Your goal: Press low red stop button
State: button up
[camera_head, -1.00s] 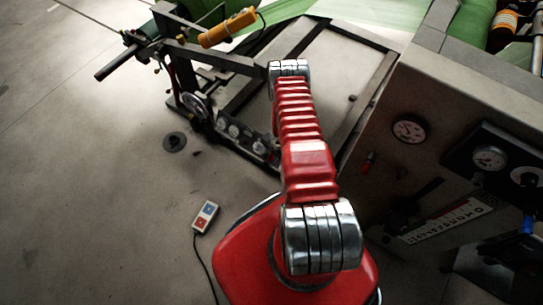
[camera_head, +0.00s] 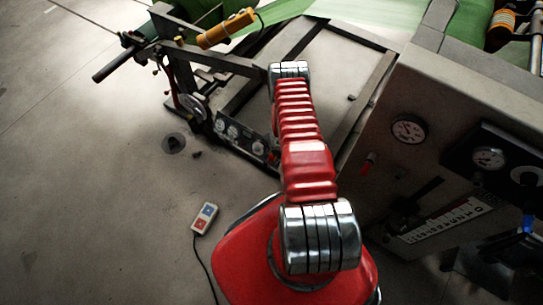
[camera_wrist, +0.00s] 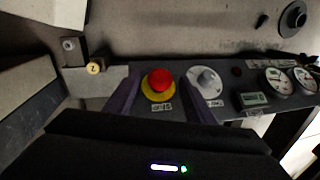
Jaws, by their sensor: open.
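In the wrist view a red mushroom-shaped stop button (camera_wrist: 160,80) with a yellow collar sits on a dark control panel (camera_wrist: 228,76), with a small pale label by it. My gripper (camera_wrist: 160,90) is open. Its two dark fingers stand to the left and right of the button in the picture, with nothing held between them. I cannot tell the distance from the fingers to the button. In the head view my red arm reaches toward the machine's low gauge panel (camera_head: 247,140); my gripper and the button do not show clearly there.
The wrist view shows a pale knob (camera_wrist: 205,80) right of the button, a green display (camera_wrist: 254,99) and dials beyond. A yellow-capped part (camera_wrist: 96,67) is at the left. In the head view a cabled pendant (camera_head: 204,217) lies on the floor, and a machine cabinet (camera_head: 470,105) stands right.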

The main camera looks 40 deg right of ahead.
jog(key=shift+r, duration=0.1)
notch_tip(320, 180, up, 13)
jog(key=s, duration=0.2)
jog(key=shift+s+d+r, duration=0.15)
jog(key=shift+s+d, duration=0.1)
dwell(0.6)
dwell(0.6)
